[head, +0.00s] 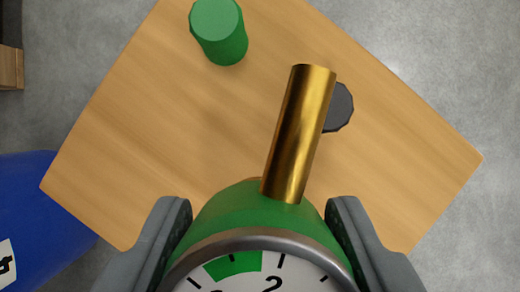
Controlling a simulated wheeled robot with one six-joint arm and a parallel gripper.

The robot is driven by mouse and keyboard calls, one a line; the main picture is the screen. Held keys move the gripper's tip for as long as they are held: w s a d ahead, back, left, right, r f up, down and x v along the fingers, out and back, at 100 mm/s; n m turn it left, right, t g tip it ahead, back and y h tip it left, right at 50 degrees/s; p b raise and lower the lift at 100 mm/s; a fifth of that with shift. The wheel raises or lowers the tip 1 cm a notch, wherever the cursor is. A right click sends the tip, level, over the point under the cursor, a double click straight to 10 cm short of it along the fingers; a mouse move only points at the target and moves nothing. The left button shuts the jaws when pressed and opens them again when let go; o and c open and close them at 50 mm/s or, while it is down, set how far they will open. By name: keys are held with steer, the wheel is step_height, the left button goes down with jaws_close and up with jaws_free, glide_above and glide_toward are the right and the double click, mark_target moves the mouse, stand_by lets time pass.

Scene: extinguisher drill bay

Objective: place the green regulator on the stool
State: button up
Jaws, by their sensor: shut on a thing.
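The green regulator (225,212) is in my gripper (258,235), at the bottom middle of the head view. It has a green body, a white dial with a grey rim, and a brass stem pointing up the picture. The two grey fingers are shut on its left and right sides. Its lower part is cut off by the frame edge. The wooden stool top (160,130) lies below and beyond it. I cannot tell how high the regulator is above the stool.
A green cylinder (219,32) stands near the stool's far left edge. A dark round thing (342,107) is on the stool, partly hidden behind the brass stem. A blue cylinder (30,205) is beside the stool at left. The stool's right part is bare. Grey floor surrounds it.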

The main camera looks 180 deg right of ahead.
steer(key=shift+f, duration=3.4)
steer(key=o, duration=1.3)
steer(key=shift+f, duration=0.1)
steer(key=v, duration=1.2)
